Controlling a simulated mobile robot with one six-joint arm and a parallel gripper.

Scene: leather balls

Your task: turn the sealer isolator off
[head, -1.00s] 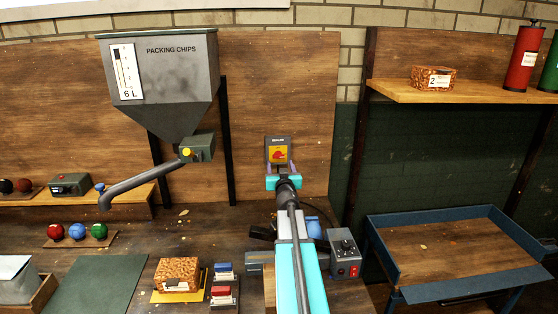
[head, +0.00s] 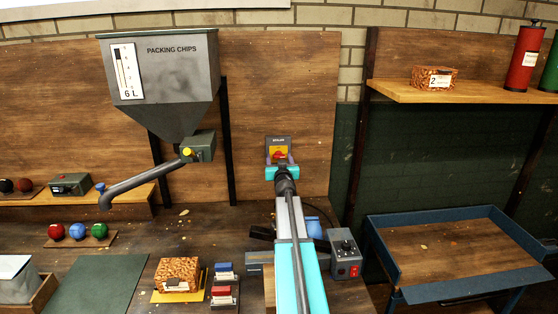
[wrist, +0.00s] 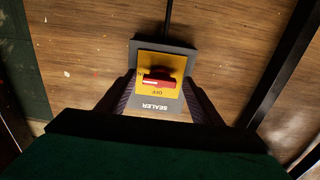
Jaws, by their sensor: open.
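The sealer isolator (head: 278,143) is a grey box with a yellow plate and a red handle, on the wooden back panel. My gripper (head: 280,160) is in front of the isolator. In the wrist view my gripper (wrist: 158,90) is open, its dark fingers on either side of the isolator's lower picture part. Contact with the handle cannot be told.
The packing chips hopper (head: 160,80) and its spout (head: 140,184) stand left of my arm. A grey control box (head: 345,254) sits right of my arm on the bench. A blue-framed tray table (head: 455,250) is farther right.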

